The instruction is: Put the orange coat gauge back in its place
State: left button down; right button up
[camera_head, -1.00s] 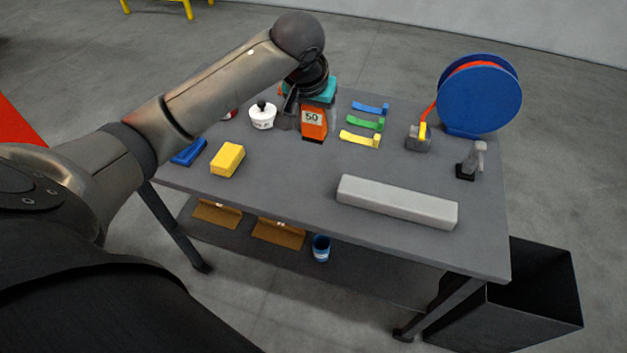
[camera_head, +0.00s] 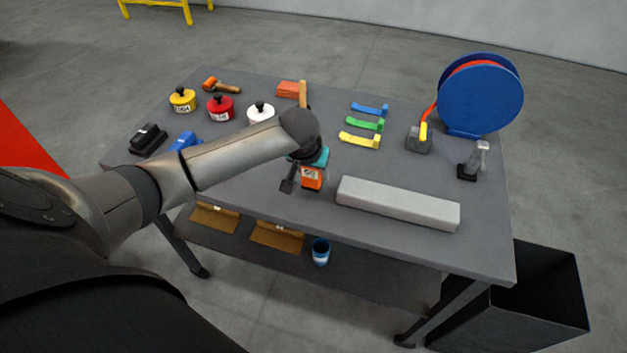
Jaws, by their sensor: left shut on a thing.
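The orange coat gauge (camera_head: 312,178) with a pale label is in my left gripper (camera_head: 300,181). It hangs near the front middle of the table, just left of the long grey block. A teal part shows directly above it. My left gripper is shut on the gauge, and my wrist hides part of the grip. I cannot tell whether the gauge's lower end touches the tabletop. My right gripper is not in view.
The table (camera_head: 400,255) holds the long grey block (camera_head: 398,204), yellow (camera_head: 361,141), green (camera_head: 365,124) and blue (camera_head: 370,109) strips, a blue reel (camera_head: 480,95), lidded pots (camera_head: 221,108) and an orange-red block (camera_head: 290,89). A black bin (camera_head: 540,290) stands right.

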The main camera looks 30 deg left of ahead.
aim_at(314, 180)
pick_arm(q)
jog(key=shift+f, duration=1.45)
jog(key=shift+f, duration=0.15)
jog(key=shift+c, duration=1)
grip_release()
jog(key=p+v, duration=0.2)
jog(key=v, duration=1)
